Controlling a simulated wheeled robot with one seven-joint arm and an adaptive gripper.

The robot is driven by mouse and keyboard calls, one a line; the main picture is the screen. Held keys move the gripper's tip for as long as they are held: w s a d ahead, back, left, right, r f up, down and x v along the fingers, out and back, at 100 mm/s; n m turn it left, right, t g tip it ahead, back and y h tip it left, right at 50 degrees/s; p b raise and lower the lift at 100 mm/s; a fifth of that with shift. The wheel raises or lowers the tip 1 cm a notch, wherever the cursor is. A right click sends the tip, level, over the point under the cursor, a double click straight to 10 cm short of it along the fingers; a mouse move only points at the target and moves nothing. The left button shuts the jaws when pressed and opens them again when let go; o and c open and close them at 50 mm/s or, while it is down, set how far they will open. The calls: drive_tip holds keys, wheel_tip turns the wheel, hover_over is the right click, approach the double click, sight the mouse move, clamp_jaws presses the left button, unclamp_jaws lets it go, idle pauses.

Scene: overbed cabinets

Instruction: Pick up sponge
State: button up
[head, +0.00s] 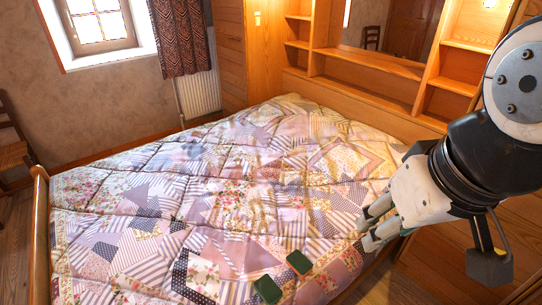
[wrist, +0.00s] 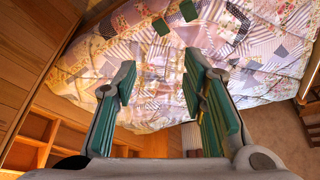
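Two small green blocks lie on the patchwork quilt near the bed's front edge. One has an orange side (head: 299,263) and looks like a sponge; the other is plain dark green (head: 267,290). I cannot tell for sure which one is the sponge. Two green blocks also show at the top of the wrist view, one at the upper right (wrist: 188,10) and one lower left (wrist: 161,26). My gripper (head: 368,230) is at the right side of the bed, up and to the right of both blocks. In the wrist view its fingers (wrist: 162,70) are spread apart with nothing between them.
The quilted bed (head: 220,190) fills the middle and is otherwise clear. Wooden shelves (head: 365,85) stand behind its head, with more cabinet woodwork on the right near my arm. A chair (head: 12,145) stands at the far left, and a curtained window is at the back.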

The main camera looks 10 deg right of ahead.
sight(300, 261)
idle(0.3)
